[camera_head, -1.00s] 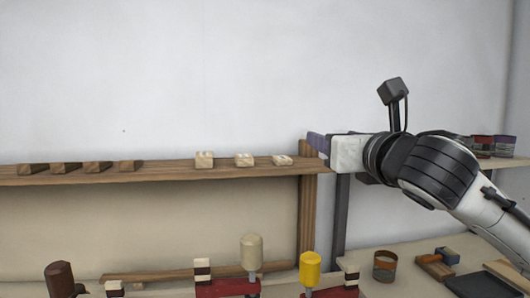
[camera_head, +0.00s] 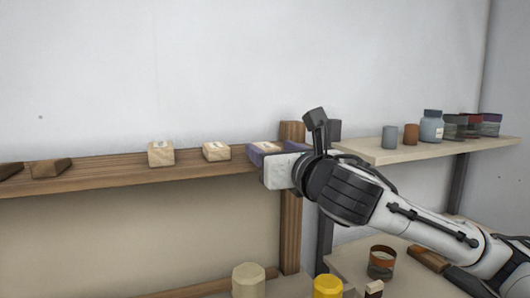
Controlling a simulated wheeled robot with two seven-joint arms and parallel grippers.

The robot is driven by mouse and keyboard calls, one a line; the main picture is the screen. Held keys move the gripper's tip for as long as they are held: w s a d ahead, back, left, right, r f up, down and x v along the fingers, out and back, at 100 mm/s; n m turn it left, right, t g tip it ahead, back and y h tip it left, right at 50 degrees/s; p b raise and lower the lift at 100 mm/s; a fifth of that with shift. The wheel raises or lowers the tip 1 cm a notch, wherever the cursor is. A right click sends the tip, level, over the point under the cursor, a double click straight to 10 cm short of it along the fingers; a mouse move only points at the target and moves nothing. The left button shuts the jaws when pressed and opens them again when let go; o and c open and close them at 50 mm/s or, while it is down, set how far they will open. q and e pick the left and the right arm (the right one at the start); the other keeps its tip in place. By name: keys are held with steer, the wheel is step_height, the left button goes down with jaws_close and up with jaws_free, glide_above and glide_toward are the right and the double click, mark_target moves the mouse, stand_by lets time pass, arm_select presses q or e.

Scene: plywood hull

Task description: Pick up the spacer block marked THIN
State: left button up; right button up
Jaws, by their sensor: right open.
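Three pale wooden spacer blocks stand in a row on the wooden shelf (camera_head: 110,174). The left block (camera_head: 161,153) is the tallest, the middle block (camera_head: 216,151) is lower, and the right block (camera_head: 264,148) looks the thinnest. Marks show on their tops but are too small to read, so I cannot confirm which says THIN. My right gripper (camera_head: 258,151) is open at the right block, its purple-padded fingers at shelf height. The near finger covers part of that block; I cannot tell whether they touch. My left gripper is out of view.
Dark wooden wedges (camera_head: 50,168) lie on the shelf's left part. A wooden post (camera_head: 291,200) stands by my gripper. A shelf at right (camera_head: 390,154) holds several jars and tins, including a blue jar (camera_head: 431,126).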

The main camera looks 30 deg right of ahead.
mark_target(262, 143)
steer(key=x, duration=0.6)
steer(key=shift+w+a+p, duration=0.1)
steer(key=shift+p, duration=0.25)
steer(key=c, duration=1.1)
